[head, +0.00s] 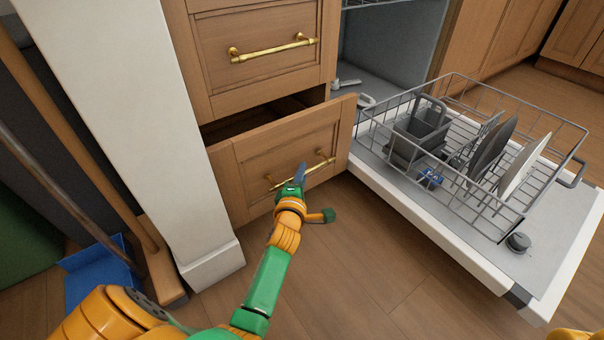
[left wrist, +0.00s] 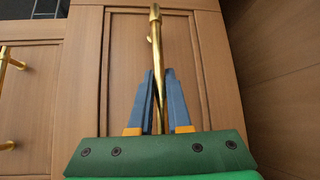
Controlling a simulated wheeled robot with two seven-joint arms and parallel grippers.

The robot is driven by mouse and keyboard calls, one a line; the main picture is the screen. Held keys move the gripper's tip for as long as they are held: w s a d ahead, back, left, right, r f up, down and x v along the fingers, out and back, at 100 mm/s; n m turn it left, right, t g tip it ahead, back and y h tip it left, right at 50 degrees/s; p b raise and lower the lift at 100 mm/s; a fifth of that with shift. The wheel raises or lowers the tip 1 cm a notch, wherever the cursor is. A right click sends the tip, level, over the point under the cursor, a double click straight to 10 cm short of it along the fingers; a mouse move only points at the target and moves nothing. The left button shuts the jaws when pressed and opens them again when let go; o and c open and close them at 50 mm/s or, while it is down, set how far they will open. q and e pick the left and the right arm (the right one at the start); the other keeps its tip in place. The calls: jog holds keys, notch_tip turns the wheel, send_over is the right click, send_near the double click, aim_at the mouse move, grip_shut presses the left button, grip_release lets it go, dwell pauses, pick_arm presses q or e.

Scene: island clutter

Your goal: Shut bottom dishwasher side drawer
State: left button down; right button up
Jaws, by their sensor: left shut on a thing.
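The bottom drawer (head: 262,150) beside the dishwasher is wooden and stands partly open, with a dark gap above its front. Its front panel (left wrist: 207,60) also fills much of the left wrist view. A brass bar handle (head: 325,160) is mounted across the drawer front. My left gripper (head: 299,176) is at this handle. In the left wrist view its blue fingers (left wrist: 159,78) are on either side of the brass bar (left wrist: 155,35), shut on it. My right gripper is not in view.
The upper drawer (head: 265,65) is closed. The dishwasher door (head: 420,206) is lowered to the right, with a pulled-out wire rack (head: 490,95) holding plates. A white post (head: 135,110) stands left. Wooden floor (head: 370,275) in front is clear.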

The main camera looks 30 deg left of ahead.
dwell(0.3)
pick_arm(q)
jog(key=w+a, duration=0.1)
jog(key=a, duration=0.1)
jog(key=w+a, duration=0.1)
jog(key=a, duration=0.2)
jog(key=w+a, duration=0.1)
jog(key=a, duration=0.2)
jog(key=shift+w+a, duration=0.25)
jog(key=c, duration=0.9)
grip_release()
jog(key=shift+o, duration=0.2)
